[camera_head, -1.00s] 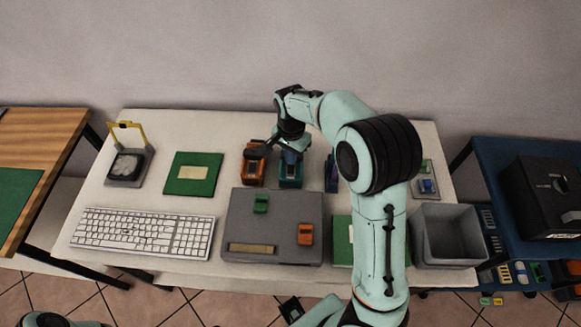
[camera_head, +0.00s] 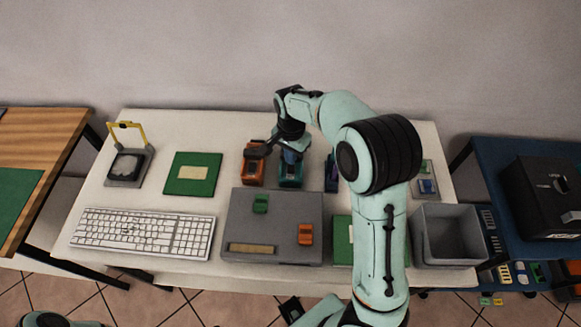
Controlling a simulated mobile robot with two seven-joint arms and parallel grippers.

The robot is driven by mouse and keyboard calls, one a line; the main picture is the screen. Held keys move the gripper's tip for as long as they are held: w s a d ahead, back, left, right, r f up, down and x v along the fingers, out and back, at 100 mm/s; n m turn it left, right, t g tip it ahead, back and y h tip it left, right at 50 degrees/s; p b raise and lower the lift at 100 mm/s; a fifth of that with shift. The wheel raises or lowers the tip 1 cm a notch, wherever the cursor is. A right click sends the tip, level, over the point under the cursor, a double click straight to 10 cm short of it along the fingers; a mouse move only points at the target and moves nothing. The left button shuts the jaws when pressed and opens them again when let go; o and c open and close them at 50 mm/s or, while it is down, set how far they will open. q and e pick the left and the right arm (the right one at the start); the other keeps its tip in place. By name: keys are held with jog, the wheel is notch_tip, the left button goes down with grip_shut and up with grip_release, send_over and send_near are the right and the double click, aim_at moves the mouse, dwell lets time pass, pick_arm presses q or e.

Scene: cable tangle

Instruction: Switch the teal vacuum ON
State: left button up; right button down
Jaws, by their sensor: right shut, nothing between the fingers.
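The teal vacuum (camera_head: 290,181) stands on the white table behind the grey box, between an orange unit (camera_head: 253,171) on its left and a blue unit (camera_head: 331,176) on its right. My right gripper (camera_head: 291,157) points down at the top of the teal vacuum and is shut with nothing held. The gripper hides the vacuum's top and switch, and I cannot tell whether the fingertips touch it. My left gripper is not in view; only a bit of my left arm shows at the bottom left.
A grey box (camera_head: 273,213) with small green and orange pieces lies in front of the vacuum. A keyboard (camera_head: 143,233), a green board (camera_head: 193,175) and a yellow-handled device (camera_head: 127,166) are on the left. A grey bin (camera_head: 449,258) stands at the right.

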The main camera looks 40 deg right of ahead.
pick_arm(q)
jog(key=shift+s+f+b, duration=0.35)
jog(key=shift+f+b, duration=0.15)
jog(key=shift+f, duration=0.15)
pick_arm(e)
jog(key=shift+f, duration=1)
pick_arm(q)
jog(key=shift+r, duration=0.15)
pick_arm(e)
jog(key=shift+r, duration=0.1)
jog(key=shift+r+p, duration=1.05)
jog(key=shift+r, duration=0.3)
jog(key=shift+r+p, duration=1.3)
jog(key=shift+r, duration=0.8)
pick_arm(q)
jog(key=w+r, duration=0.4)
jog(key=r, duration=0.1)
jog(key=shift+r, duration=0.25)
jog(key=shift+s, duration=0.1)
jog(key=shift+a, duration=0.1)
pick_arm(e)
jog(key=shift+f, duration=0.1)
